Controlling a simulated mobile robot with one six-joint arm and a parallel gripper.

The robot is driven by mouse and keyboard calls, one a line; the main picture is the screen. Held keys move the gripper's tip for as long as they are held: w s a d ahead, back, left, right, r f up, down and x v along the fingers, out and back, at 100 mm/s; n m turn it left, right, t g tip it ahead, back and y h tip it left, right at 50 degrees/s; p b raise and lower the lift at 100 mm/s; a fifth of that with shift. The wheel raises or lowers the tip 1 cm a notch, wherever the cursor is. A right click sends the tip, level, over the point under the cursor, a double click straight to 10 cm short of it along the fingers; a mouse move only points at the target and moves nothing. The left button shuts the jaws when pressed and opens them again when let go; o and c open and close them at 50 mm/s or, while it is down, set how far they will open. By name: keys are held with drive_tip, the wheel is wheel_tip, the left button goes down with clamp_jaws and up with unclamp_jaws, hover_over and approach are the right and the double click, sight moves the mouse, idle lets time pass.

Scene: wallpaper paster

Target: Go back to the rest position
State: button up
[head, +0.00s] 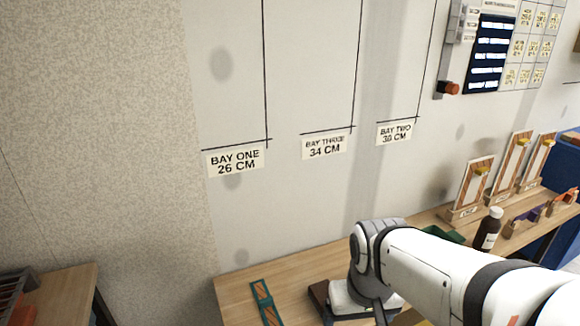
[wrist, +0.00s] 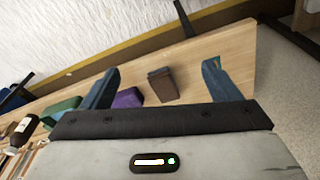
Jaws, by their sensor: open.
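My gripper (wrist: 161,66) shows in the wrist view with its two blue-grey fingers spread wide and nothing between them touching either one. Below and beyond the fingers lies the wooden bench (wrist: 235,45). A dark brown block (wrist: 162,84) stands on it, seen between the fingers. A purple object (wrist: 127,98) sits beside the left finger, partly hidden. In the head view my white arm reaches in from the lower right over the bench (head: 300,268), and the gripper fingers are hidden there.
A green-edged strip (head: 265,303) lies on the bench. A dark bottle (head: 488,230) and upright wooden boards (head: 474,185) stand on the right. Another table (head: 62,292) is at lower left.

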wheel_tip(320, 180, up, 20)
drive_tip(key=t+p, duration=0.1)
drive_tip(key=p, duration=1.5)
drive_tip(key=shift+p, duration=0.35)
